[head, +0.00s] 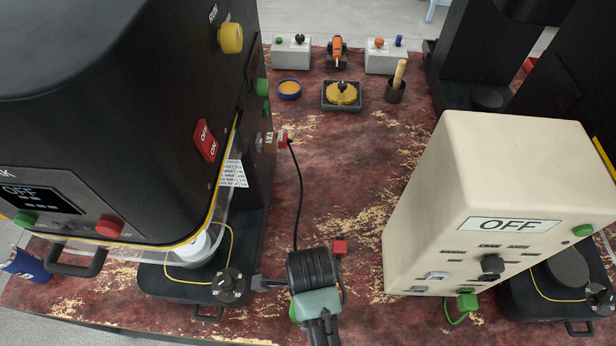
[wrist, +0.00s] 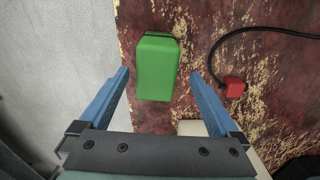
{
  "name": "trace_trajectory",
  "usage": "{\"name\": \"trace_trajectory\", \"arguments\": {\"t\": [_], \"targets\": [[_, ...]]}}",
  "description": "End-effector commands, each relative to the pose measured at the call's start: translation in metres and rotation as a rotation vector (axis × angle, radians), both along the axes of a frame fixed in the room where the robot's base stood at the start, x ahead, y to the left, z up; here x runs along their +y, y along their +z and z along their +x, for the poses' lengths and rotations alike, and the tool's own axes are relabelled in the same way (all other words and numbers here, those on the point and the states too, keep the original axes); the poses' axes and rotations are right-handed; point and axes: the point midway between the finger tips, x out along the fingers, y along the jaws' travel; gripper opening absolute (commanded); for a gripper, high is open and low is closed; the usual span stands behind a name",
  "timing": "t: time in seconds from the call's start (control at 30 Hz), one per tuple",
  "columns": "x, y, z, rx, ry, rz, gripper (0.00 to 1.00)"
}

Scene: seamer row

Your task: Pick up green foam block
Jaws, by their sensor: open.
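The green foam block (wrist: 157,68) lies on the worn red tabletop in the wrist view, near the table edge on the left. A narrow dark strip shows at its upper end. My gripper (wrist: 160,76) is open and empty, its two blue fingers spread to either side of the block's lower part, with gaps on both sides. I cannot tell how high the fingers are above it. In the head view my arm hides the fingers and most of this spot; a small green patch (head: 293,312) beside the arm seems to be the block.
A red plug (wrist: 234,87) on a black cable lies right of the block; a red piece (head: 340,247) shows beyond my arm in the head view. A cream control box (head: 480,200) stands right, a large black machine (head: 130,130) left. The table between them is mostly clear.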

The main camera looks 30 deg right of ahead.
Motion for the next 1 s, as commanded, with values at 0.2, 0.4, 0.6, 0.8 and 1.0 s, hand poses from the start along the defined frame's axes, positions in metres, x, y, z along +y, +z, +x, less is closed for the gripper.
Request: {"name": "trace_trajectory", "arguments": {"t": [0.2, 0.4, 0.6, 0.8, 1.0], "targets": [[0.002, -0.016, -0.002, 0.002, 0.001, 0.000, 0.97], [0.004, -0.047, -0.004, 0.001, 0.001, 0.001, 0.97], [0.004, -0.058, -0.004, -0.002, 0.001, 0.000, 0.97], [0.004, -0.058, -0.003, -0.002, 0.001, 0.000, 0.92], [0.004, -0.058, -0.003, -0.002, 0.001, 0.000, 0.56]]}}
